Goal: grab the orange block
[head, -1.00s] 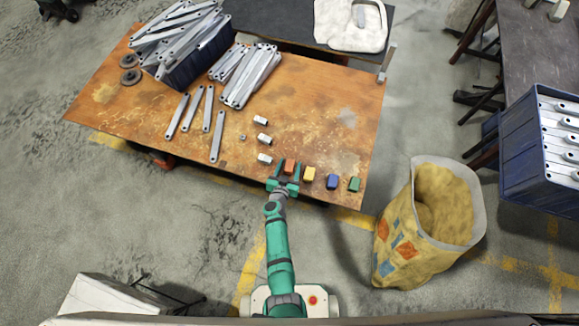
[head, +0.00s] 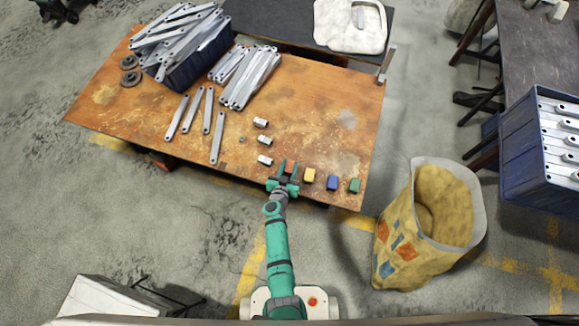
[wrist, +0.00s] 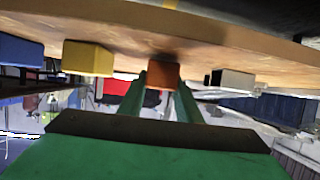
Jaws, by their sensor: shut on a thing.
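The orange block (wrist: 164,77) shows in the wrist view between the two green fingers of my gripper (wrist: 160,85), near their tips. My gripper (head: 289,173) is shut on it, over the near edge of the orange-brown table (head: 300,100). In the head view I cannot make out the block between the fingers. I cannot tell whether it touches the tabletop.
A yellow block (head: 309,175), a blue block (head: 333,183) and a green block (head: 354,185) stand in a row to the right of my gripper. Several small metal pieces (head: 264,160) lie just beyond it. Long brackets (head: 217,138) lie further left.

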